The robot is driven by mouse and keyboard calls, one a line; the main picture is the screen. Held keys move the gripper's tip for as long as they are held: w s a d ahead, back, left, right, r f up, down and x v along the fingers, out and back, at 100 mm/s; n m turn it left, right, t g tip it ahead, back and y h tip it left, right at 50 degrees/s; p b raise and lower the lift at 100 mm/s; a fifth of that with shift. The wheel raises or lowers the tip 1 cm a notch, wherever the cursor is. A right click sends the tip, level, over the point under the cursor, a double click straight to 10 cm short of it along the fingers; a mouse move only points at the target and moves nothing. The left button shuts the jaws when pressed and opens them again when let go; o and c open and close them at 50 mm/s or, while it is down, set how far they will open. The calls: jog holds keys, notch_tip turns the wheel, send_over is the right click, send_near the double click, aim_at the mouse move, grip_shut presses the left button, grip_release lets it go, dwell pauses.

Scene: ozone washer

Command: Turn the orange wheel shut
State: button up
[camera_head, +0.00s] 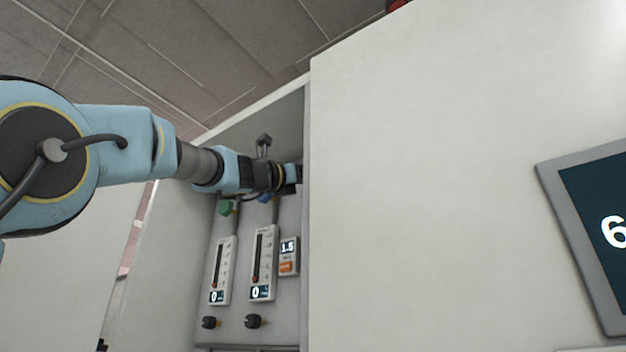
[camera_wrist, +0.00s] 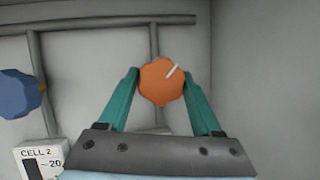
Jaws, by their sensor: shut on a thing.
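The orange wheel (camera_wrist: 160,84) shows in the wrist view, round with a scalloped rim and a white mark pointing to the upper right. My gripper (camera_wrist: 162,86) has its two green fingers on either side of the wheel, shut on its rim. In the head view my gripper (camera_head: 292,176) reaches into the recess beside the white cabinet panel. The orange wheel is hidden there behind my arm and the panel edge.
A blue wheel (camera_wrist: 18,94) sits to the left in the wrist view, with grey pipes behind. In the head view a green wheel (camera_head: 226,208), two gauges (camera_head: 262,262) and black knobs (camera_head: 254,321) sit below my arm. The large white panel (camera_head: 430,170) bounds the recess on the right.

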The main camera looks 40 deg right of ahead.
jog(key=shift+s+n, duration=0.1)
jog(key=shift+n, duration=0.4)
jog(key=n+t, duration=0.2)
jog(key=n, duration=0.1)
jog(key=n+t, duration=0.2)
jog(key=n, duration=0.2)
jog(key=shift+r+t+y, duration=0.1)
jog(key=shift+t+y, duration=0.2)
jog(key=shift+n+t+y, duration=0.35)
jog(key=shift+n+t, duration=0.3)
jog(key=shift+n, duration=0.65)
jog(key=shift+n+t+y, duration=0.35)
jog(key=shift+n+t, duration=0.3)
jog(key=shift+n, duration=0.65)
jog(key=shift+n+p, duration=0.3)
jog(key=shift+s+n+t+y, duration=0.1)
jog(key=shift+n+t+y, duration=0.45)
jog(key=shift+n, duration=0.75)
jog(key=o, duration=1.4)
jog(key=shift+c, duration=0.2)
